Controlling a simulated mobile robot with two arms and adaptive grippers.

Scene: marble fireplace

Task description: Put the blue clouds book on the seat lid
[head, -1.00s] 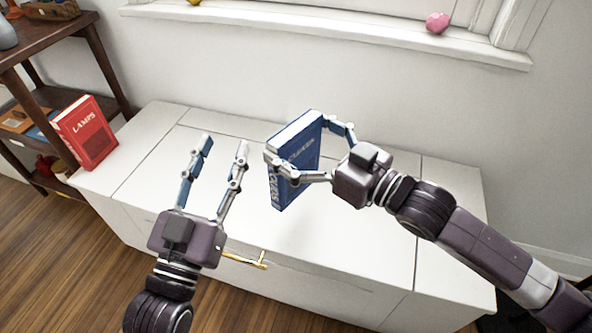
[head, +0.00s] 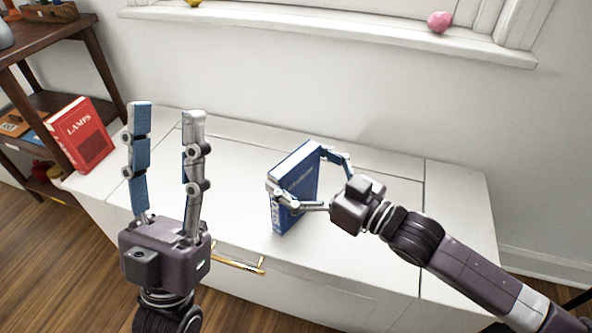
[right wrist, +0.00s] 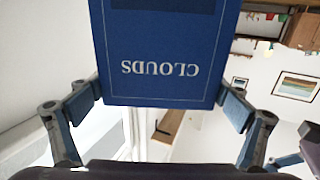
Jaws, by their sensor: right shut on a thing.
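The blue clouds book (head: 297,186) is upright in the head view, over the middle of the white seat lid (head: 385,205). My right gripper (head: 308,178) is shut on it, one finger on each side. In the right wrist view the blue cover (right wrist: 165,55) shows the word CLOUDS upside down between the fingers. I cannot tell for sure whether the book's lower edge touches the lid. My left gripper (head: 167,112) is open and empty, fingers pointing up, left of the book and nearer to the camera.
A red LAMPS book (head: 78,136) stands at the lid's left end, by a dark wooden shelf (head: 95,60). A window sill with a pink object (head: 439,22) is above. A brass handle (head: 238,262) is on the seat's front. The lid's right part is clear.

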